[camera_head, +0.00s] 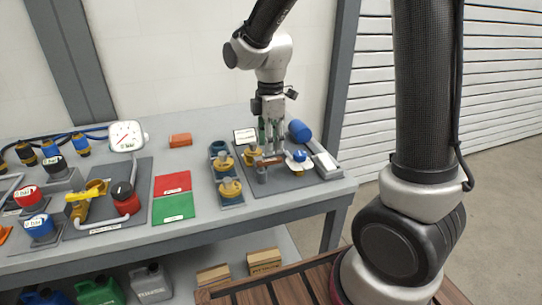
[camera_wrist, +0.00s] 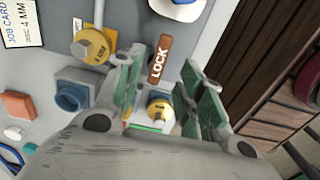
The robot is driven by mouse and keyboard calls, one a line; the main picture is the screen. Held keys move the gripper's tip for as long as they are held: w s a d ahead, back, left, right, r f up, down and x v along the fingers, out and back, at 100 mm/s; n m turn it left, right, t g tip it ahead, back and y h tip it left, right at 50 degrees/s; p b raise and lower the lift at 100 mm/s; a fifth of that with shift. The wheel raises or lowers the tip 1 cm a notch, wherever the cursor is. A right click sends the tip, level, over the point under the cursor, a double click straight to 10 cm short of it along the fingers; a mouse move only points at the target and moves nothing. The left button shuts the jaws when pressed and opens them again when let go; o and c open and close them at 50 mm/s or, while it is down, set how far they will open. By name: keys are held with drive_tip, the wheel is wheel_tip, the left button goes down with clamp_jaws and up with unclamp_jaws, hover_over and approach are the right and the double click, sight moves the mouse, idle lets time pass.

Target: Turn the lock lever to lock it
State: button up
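The lock lever (camera_wrist: 160,58) is a brown bar with "LOCK" in white letters. In the wrist view it shows just past my fingertips, between their lines and nearer the left finger. In the head view the lever (camera_head: 268,161) is a small brown bar on the grey plate, just below my gripper (camera_head: 271,140). In the wrist view my gripper (camera_wrist: 168,85) has its green-padded fingers spread apart, with nothing held between them. I cannot tell whether a finger touches the lever. The lever's pivot is not clear.
Brass fittings (camera_head: 230,188) stand left of the lever, and a blue cylinder (camera_head: 300,131) stands behind right. A brass knob marked 4 MM (camera_wrist: 92,46) is close to my left finger. A job card (camera_wrist: 20,22) lies farther left. Red and green mats (camera_head: 172,207) lie on the bench.

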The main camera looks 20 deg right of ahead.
sight(271, 159)
wheel_tip(271, 159, down, 5)
drive_tip(key=shift+r, duration=0.1)
clamp_jaws()
